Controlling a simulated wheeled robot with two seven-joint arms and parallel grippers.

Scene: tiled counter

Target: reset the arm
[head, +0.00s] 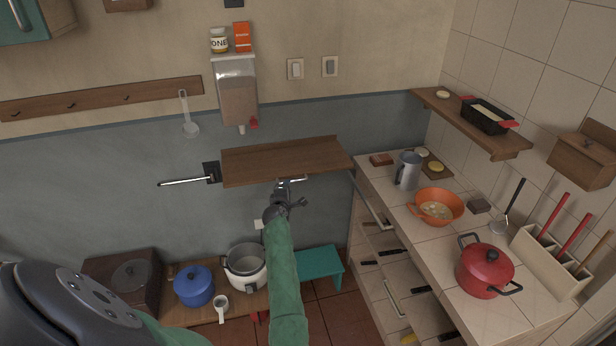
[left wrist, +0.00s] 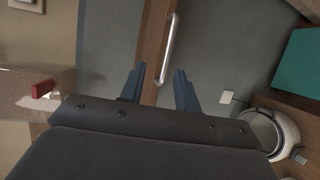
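My left gripper (head: 289,193) is in the middle of the head view, at the end of my green arm rising from the bottom edge. In the left wrist view its two fingers (left wrist: 160,82) stand apart with nothing held between them. A wooden panel (head: 270,160) on the wall lies just beyond it. The panel's metal handle (head: 293,180) is close to the fingertips; it also shows just ahead of the fingers in the left wrist view (left wrist: 169,50). I cannot tell whether they touch. My right gripper is not in view.
The tiled counter on the right holds a red pot (head: 484,268), an orange pan (head: 437,205) and a metal jug (head: 408,170). A rice cooker (head: 246,268) and blue pot (head: 194,287) stand below left of the gripper. A dispenser (head: 237,92) hangs above the panel.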

